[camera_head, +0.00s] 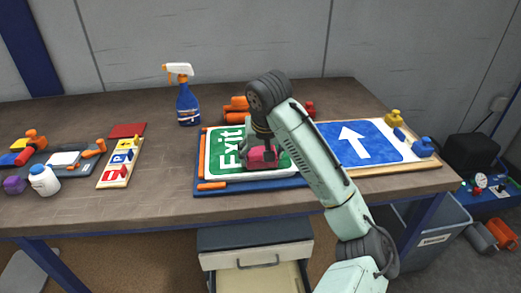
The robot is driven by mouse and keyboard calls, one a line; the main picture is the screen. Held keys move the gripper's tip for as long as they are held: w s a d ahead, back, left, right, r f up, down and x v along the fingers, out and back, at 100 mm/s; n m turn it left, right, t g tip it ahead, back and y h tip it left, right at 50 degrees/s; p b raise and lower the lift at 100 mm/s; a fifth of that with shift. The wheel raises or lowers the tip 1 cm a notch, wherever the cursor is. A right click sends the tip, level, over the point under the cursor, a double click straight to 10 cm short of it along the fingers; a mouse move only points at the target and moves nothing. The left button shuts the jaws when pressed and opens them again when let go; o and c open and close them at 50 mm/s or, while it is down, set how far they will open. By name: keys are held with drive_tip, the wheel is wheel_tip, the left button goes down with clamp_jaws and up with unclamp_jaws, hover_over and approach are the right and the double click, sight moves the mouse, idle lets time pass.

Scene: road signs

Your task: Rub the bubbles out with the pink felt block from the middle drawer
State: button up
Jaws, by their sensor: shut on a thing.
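The pink felt block (262,159) is in my gripper (266,150), whose jaws are shut on it. The block is over the green Exit sign (222,165) and looks to be on or just above its face. The sign lies on a blue board (240,188) at the table's front edge. My arm covers the sign's right part. I cannot make out bubbles at this size. Below the table, a drawer (265,275) of the grey cabinet stands pulled out; its inside looks empty where it shows.
A blue arrow sign (375,150) on a wooden board lies right of the Exit sign, with yellow and blue clamps at its right edge. A spray bottle (187,104) stands behind. Orange rolls (236,104) lie behind the sign. A sample strip (119,165) and white bottle (44,180) are left.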

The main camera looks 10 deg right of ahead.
sight(217, 140)
drive_tip(key=shift+s+f, duration=0.1)
drive_tip(key=shift+s, duration=1.6)
drive_tip(key=shift+a, duration=3.1)
drive_tip(key=shift+w+d, duration=0.1)
drive_tip(key=shift+w, duration=10.8)
drive_tip(key=shift+s+a, duration=0.1)
drive_tip(key=shift+a, duration=3)
drive_tip(key=shift+s+d+b, duration=0.1)
drive_tip(key=shift+s+b, duration=0.7)
drive_tip(key=shift+s, duration=1.4)
drive_tip(key=shift+s+r+p, duration=0.2)
drive_tip(key=shift+s+p, duration=0.15)
drive_tip(key=shift+p, duration=0.05)
drive_tip(key=shift+s+f+p, duration=0.15)
drive_tip(key=shift+s+p, duration=0.25)
drive_tip(key=shift+s, duration=0.25)
